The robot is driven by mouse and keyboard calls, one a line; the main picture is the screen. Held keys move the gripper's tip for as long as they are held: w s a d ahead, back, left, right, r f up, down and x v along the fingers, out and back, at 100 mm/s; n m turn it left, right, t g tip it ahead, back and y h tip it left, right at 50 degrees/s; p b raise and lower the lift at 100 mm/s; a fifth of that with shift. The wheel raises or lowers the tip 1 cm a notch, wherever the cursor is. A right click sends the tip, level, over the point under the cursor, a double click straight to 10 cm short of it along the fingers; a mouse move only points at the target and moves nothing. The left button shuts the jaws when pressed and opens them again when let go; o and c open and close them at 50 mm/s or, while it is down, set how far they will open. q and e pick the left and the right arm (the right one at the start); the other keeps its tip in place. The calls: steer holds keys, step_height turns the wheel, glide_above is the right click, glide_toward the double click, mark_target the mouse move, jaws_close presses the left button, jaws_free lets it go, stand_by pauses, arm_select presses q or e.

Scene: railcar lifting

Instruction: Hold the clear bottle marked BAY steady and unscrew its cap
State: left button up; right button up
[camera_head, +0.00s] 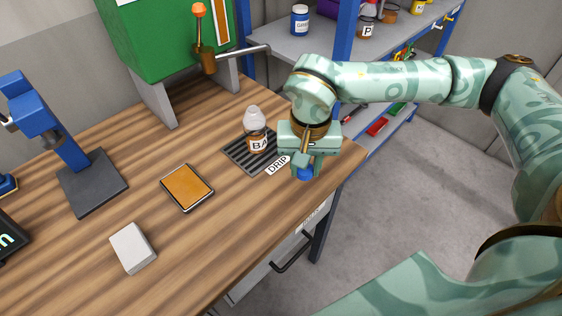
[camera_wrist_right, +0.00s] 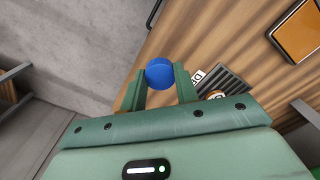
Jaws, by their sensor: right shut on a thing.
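The clear bottle (camera_head: 255,130) stands upright on the dark slotted drip grate (camera_head: 240,153), holding brown contents. Its label shows "BA", the rest being hidden. Its pale top carries no blue cap. My right gripper (camera_head: 305,169) is to the right of the bottle, apart from it, near the table's right edge. It is shut on a round blue cap (camera_head: 305,174), which also shows between the fingers in the right wrist view (camera_wrist_right: 159,72). In that view the grate (camera_wrist_right: 228,87) lies to the right of the cap. My left gripper is in neither view.
An orange-topped pad (camera_head: 187,187) and a white block (camera_head: 132,247) lie on the wooden table. A blue stand (camera_head: 92,182) is at left, a green machine with a lever (camera_head: 238,56) behind. Shelving (camera_head: 290,45) stands at the back right. The front table is clear.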

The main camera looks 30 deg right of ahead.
steer(key=w+f, duration=0.3)
steer(key=w, duration=0.2)
steer(key=b, duration=0.2)
glide_above(286, 171)
steer(key=f, duration=0.5)
steer(key=shift+s, duration=0.3)
steer(key=shift+w+f, duration=0.15)
steer(key=shift+w+f+b, duration=0.15)
steer(key=shift+f+b, duration=0.35)
steer(key=shift+f, duration=1.15)
steer(key=shift+f, duration=0.1)
steer(key=o, duration=1.1)
step_height(286, 171, up, 12)
steer(key=shift+r+p, duration=0.15)
steer(key=shift+p, duration=0.95)
